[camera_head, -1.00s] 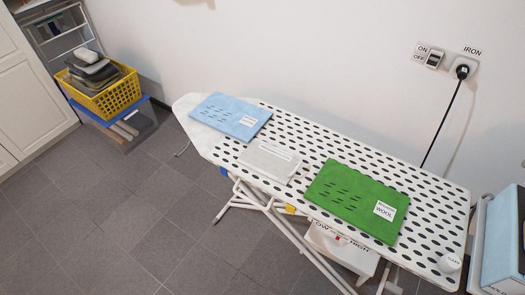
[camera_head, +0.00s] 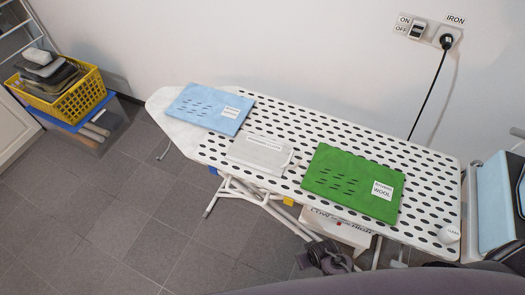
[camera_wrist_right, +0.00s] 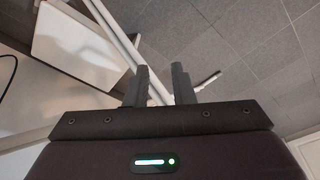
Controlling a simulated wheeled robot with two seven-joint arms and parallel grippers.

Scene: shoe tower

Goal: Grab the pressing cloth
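The pressing cloth, which I take to be the pale grey-white folded cloth (camera_head: 260,153) with faint print, lies flat on the ironing board (camera_head: 340,128). It is between the blue cloth and the green cloth. My right gripper (camera_wrist_right: 160,85) is open in the right wrist view, with nothing between its fingers. White tubes and grey floor tiles show beyond it, and the cloth is not in that view. In the head view a dark mechanical part (camera_head: 325,256) shows below the board's front edge; I cannot tell which arm it belongs to. I cannot make out my left gripper.
A blue cloth (camera_head: 207,106) lies at the board's left and a green cloth labelled wool (camera_head: 352,184) to the right. A small white round item (camera_head: 449,233) stands at the right end. A white box (camera_head: 338,228) is under the board. A yellow basket (camera_head: 72,100) is far left.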

